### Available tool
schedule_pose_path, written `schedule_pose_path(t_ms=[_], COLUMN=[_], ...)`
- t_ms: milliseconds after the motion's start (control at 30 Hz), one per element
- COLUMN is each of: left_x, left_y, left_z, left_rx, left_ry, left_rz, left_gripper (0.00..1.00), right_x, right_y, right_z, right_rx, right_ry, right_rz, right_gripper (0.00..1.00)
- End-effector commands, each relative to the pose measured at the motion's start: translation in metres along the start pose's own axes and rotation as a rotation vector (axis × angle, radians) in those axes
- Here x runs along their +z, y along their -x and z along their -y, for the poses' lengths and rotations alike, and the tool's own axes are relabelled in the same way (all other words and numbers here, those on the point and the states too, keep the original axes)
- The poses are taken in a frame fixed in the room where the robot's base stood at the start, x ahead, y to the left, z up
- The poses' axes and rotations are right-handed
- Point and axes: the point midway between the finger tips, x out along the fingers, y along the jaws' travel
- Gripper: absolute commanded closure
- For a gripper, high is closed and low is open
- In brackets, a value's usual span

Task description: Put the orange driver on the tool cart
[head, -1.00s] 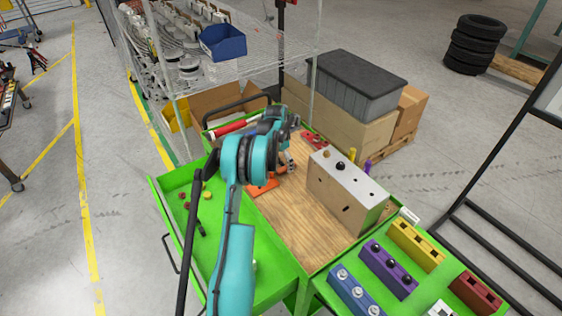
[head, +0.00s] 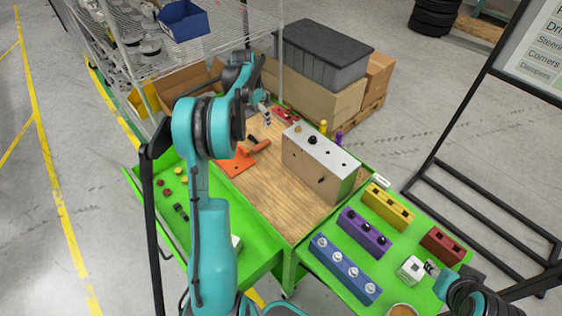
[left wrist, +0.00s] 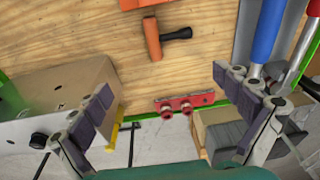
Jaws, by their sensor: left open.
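The orange driver (head: 260,146), orange with a black part, lies on the wooden top (head: 285,212) of a green cart, beside a flat orange piece (head: 234,162). My left gripper (head: 265,114) is above the far part of the wooden top, beyond the driver. Its fingers (left wrist: 167,112) are spread wide with nothing between them. My right gripper (head: 432,268) is at the lower right, beside a white block (head: 411,270); its finger gap is unclear.
Blue (head: 344,270), purple (head: 364,233) and yellow (head: 388,207) blocks sit on the green right shelf. A wire rack (head: 215,50) stands behind.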

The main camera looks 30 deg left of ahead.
Motion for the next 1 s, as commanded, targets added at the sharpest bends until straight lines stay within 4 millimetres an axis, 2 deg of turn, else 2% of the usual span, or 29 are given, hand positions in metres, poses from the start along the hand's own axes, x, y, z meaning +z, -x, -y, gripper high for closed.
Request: schedule_pose_path(t_ms=[100,267,400,500,633,800,1000], left_x=[-0.009,-0.003,0.019,0.041,0.077,0.123,0.154], left_y=[0.044,0.096,0.128,0.141,0.147,0.137,0.12], left_z=[-0.053,-0.132,-0.199,-0.244,-0.297,-0.35,-0.379], left_rx=[-0.03,-0.069,-0.092,-0.098,-0.095,-0.076,-0.053], left_ry=[0.017,0.062,0.101,0.128,0.163,0.205,0.238], left_rz=[-0.037,-0.108,-0.178,-0.232,-0.305,-0.394,-0.457], left_gripper=[0.0,0.0,0.0,0.0,0.0,0.0,0.0], right_x=[0.0,0.0,0.0,0.0,0.0,0.0,0.0], right_y=[0.0,0.0,0.0,0.0,0.0,0.0,0.0], right_z=[0.0,0.0,0.0,0.0,0.0,0.0,0.0], right_rx=[0.0,0.0,0.0,0.0,0.0,0.0,0.0], right_ry=[0.0,0.0,0.0,0.0,0.0,0.0,0.0], right_rz=[0.0,0.0,0.0,0.0,0.0,0.0,0.0], right_gripper=[0.6,0.6,0.6,0.6,0.6,0.6,0.6])
